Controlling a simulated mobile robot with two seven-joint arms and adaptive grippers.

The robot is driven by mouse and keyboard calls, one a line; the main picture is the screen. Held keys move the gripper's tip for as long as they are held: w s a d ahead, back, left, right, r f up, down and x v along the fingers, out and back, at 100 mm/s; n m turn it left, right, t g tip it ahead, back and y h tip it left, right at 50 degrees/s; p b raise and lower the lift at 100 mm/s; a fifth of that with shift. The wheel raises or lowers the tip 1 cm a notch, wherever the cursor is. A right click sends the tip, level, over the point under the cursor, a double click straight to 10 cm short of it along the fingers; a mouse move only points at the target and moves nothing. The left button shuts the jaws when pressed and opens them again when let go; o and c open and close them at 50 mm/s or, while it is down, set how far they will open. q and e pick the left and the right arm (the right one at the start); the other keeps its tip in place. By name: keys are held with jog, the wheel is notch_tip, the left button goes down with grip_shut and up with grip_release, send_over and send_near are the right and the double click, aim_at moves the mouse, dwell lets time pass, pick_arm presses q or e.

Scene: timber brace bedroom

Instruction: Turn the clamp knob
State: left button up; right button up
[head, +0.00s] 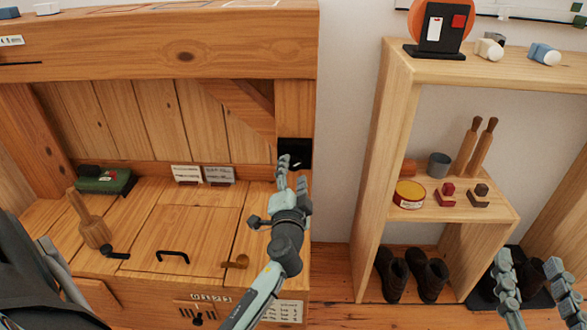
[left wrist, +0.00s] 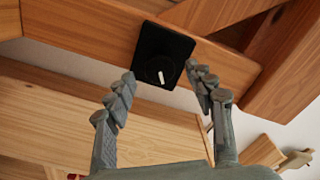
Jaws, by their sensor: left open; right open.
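The clamp knob (left wrist: 160,70) is a round black dial with a white mark, on a square black plate (left wrist: 183,46) fixed to the timber. In the head view the plate (head: 300,147) sits on the right post of the timber unit, and my left gripper partly covers it. My left gripper (head: 292,170) is open in front of the plate. In the left wrist view its two fingers (left wrist: 160,76) stand apart on either side of the knob, with nothing between them. I cannot tell whether they touch it. My right gripper (head: 528,262) is open and empty at the lower right.
A wooden mallet (head: 90,222) and a green box (head: 104,180) are on the timber bench at the left. A black handle (head: 172,256) and small latches are on its panel. A shelf unit (head: 372,190) with tins, rolling pins and boots stands at the right, beyond a narrow gap.

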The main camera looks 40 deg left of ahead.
pick_arm(q)
jog(key=v, duration=0.9)
jog(key=shift+s+d, duration=0.2)
jog(key=shift+s, duration=0.05)
